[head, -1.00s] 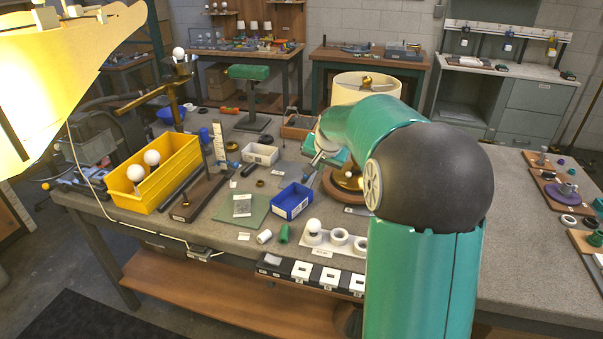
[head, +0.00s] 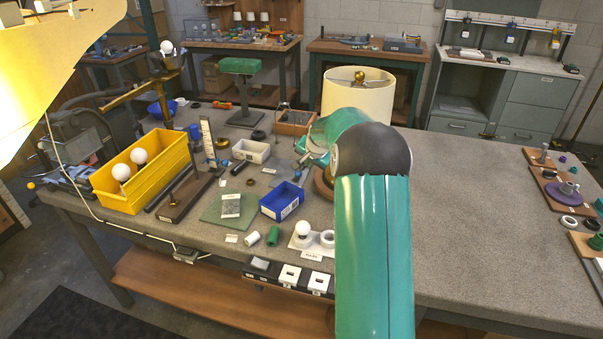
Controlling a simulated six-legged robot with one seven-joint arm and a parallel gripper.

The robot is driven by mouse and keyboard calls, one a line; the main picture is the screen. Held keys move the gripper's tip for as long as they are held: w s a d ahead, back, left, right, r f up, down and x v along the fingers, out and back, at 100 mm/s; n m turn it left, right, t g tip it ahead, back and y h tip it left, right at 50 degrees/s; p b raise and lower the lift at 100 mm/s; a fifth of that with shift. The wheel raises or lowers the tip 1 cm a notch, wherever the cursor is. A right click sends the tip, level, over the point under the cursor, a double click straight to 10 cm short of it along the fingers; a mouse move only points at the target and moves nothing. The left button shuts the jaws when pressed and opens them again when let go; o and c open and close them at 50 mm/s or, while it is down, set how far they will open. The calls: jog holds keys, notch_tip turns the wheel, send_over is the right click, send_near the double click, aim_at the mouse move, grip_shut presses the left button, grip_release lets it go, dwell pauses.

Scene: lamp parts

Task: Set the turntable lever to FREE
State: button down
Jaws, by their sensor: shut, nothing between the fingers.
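The round wooden turntable base (head: 322,186) shows only as a brown edge behind my arm, under the lamp with the cream drum shade (head: 358,97). My arm covers most of the base, and I cannot make out the lever or its FREE mark. My gripper (head: 306,160) is small and partly seen at the left of my arm's wrist, close to the left side of the turntable. It looks shut and empty. I cannot tell whether it touches anything.
A blue bin (head: 282,201) stands just left of the turntable, with a white bin (head: 251,151) and a yellow bin (head: 142,172) of bulbs farther left. A bulb holder (head: 303,236) is in front. The benchtop right of my arm is largely clear.

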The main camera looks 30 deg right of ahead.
jog(key=shift+x, duration=4.95)
jog(key=shift+a, duration=0.15)
